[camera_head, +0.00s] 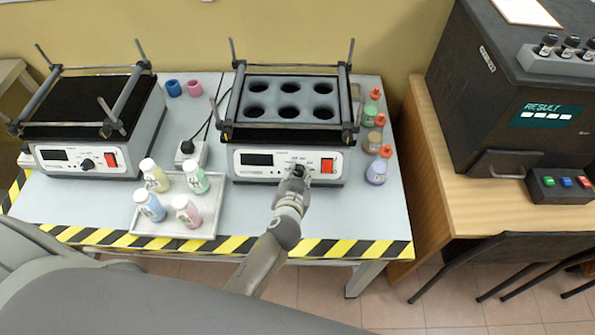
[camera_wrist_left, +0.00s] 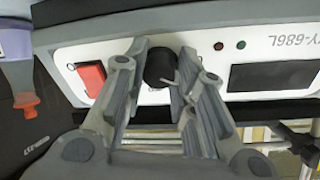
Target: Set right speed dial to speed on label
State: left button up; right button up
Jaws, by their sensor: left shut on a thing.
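The right shaker (camera_head: 240,172) has a white front panel with a dark display (camera_head: 257,160) and a red switch (camera_head: 327,165). My left gripper (camera_head: 298,174) is at this panel, between display and switch, and mostly hides the dial in the head view. In the left wrist view the black round speed dial (camera_wrist_left: 159,67) sits between the two fingers of my left gripper (camera_wrist_left: 164,62), which is shut on it. The panel appears upside down there, with the red switch (camera_wrist_left: 92,78) at left and the dark display (camera_wrist_left: 272,77) at right. The display shows no readable digits. My right gripper is not in view.
A second shaker (camera_head: 75,160) stands at the left. A white tray (camera_head: 150,222) with several labelled bottles lies left of my forearm. Several small bottles (camera_head: 375,172) stand right of the right shaker. A dark analyser (camera_head: 500,100) is on the wooden table.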

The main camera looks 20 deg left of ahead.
pick_arm(q)
jog(key=m+p, duration=0.1)
jog(key=m, duration=0.2)
jog(key=m+p, duration=0.1)
jog(key=shift+r+m+g+p, duration=0.25)
jog(key=shift+m+g+p, duration=0.05)
jog(key=shift+p, duration=0.05)
jog(key=shift+m+p, duration=1.1)
jog(key=shift+m, duration=0.7)
jog(key=shift+f, duration=0.1)
jog(key=o, duration=1.1)
jog(key=shift+c, duration=0.2)
jog(key=v, duration=1.2)
jog(key=shift+w+a, duration=0.1)
jog(key=shift+a, duration=0.05)
